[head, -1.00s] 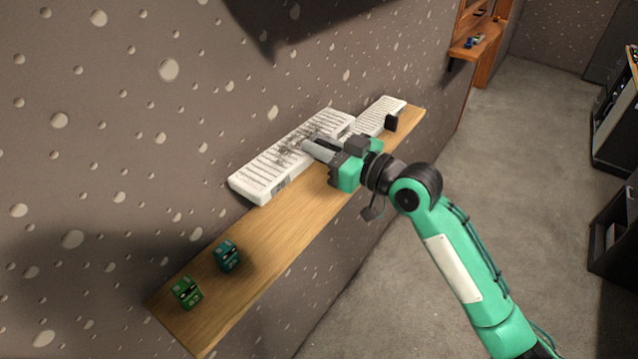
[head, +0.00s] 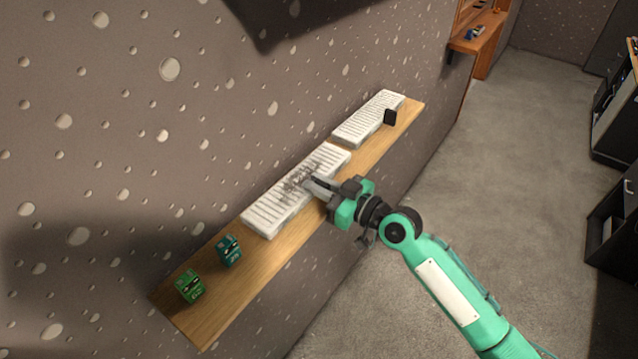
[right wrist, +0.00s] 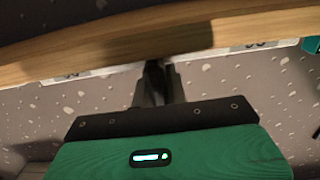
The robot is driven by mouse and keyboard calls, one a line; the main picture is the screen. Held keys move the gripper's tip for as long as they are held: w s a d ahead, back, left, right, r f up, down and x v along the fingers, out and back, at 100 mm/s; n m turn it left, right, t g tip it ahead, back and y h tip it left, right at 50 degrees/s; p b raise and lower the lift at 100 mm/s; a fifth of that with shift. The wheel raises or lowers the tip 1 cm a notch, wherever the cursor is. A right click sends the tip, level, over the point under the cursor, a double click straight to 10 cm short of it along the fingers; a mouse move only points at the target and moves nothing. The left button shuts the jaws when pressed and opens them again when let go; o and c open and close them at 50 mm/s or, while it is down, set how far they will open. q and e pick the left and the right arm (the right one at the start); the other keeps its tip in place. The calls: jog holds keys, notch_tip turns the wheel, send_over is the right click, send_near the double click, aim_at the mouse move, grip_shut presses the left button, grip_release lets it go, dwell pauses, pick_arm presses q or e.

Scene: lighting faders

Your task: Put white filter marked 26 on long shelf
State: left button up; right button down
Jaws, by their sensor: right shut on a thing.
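A white slatted filter (head: 270,213) with a dark smudge lies along the long wooden shelf (head: 240,280), close to the wall. My right gripper (head: 312,184) is shut on its front edge near the smudge. The fingers hide part of that edge, and I cannot tell whether its full weight rests on the shelf. A second white slatted filter (head: 368,118) lies farther along the shelf. In the right wrist view the closed fingers (right wrist: 160,68) reach up to the shelf edge; the partial labels there are not readable. My left gripper is not in view.
A teal block (head: 229,250) and a green block (head: 190,286) stand at the shelf's near end. An orange wooden shelf unit (head: 478,40) is beyond.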

jog(key=shift+f, duration=0.1)
jog(key=c, duration=1.8)
grip_release()
jog(key=shift+c, duration=0.2)
jog(key=o, duration=0.4)
jog(key=shift+o, duration=0.2)
jog(key=shift+r, duration=0.25)
jog(key=b+v, duration=0.5)
jog(key=v, duration=0.7)
jog(key=shift+f, duration=0.1)
